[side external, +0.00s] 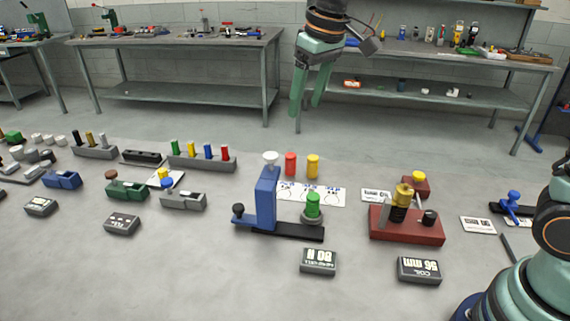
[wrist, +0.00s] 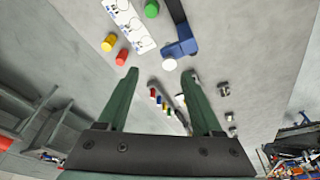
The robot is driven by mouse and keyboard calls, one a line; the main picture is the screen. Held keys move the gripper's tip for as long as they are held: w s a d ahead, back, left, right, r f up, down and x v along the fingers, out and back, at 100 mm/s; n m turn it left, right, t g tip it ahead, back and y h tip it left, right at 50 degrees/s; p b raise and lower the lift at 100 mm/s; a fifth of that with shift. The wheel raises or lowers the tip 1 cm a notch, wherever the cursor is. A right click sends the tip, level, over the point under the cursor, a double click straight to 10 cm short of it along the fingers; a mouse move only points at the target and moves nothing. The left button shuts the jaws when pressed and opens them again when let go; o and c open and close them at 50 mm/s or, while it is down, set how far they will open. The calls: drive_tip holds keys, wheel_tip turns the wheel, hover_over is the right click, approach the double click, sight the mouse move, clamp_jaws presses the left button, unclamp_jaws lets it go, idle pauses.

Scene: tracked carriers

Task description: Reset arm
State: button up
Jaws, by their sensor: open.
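My gripper (side external: 308,92) hangs high above the work surface, fingers pointing down, open and empty. In the wrist view its two green fingers (wrist: 155,85) are spread apart with nothing between them but the distant surface. Below it in the side view stands a blue upright fixture (side external: 266,198) with a white knob and a black base. A green cylinder (side external: 313,205) sits on a grey round seat on that base. A red cylinder (side external: 291,164) and a yellow cylinder (side external: 313,166) stand behind, near a white marked card (side external: 330,196).
A red-brown fixture (side external: 408,226) with a yellow-and-black cylinder stands to the right. A rack (side external: 203,163) of coloured pegs and several small blocks lie to the left. Black display boxes (side external: 318,262) line the front. The air around my gripper is clear; workbenches (side external: 180,42) stand behind.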

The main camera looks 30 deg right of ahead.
drive_tip(key=s+d+f+m+t, duration=0.1)
drive_tip(key=s+d, duration=0.3)
drive_tip(key=s, duration=0.4)
drive_tip(key=s+d+f+m+t, duration=0.1)
drive_tip(key=s+d+f, duration=0.2)
drive_tip(key=s+d, duration=0.2)
drive_tip(key=s, duration=0.3)
drive_tip(key=shift+d+t+h, duration=0.2)
drive_tip(key=shift+t+h, duration=0.1)
drive_tip(key=shift+t, duration=0.1)
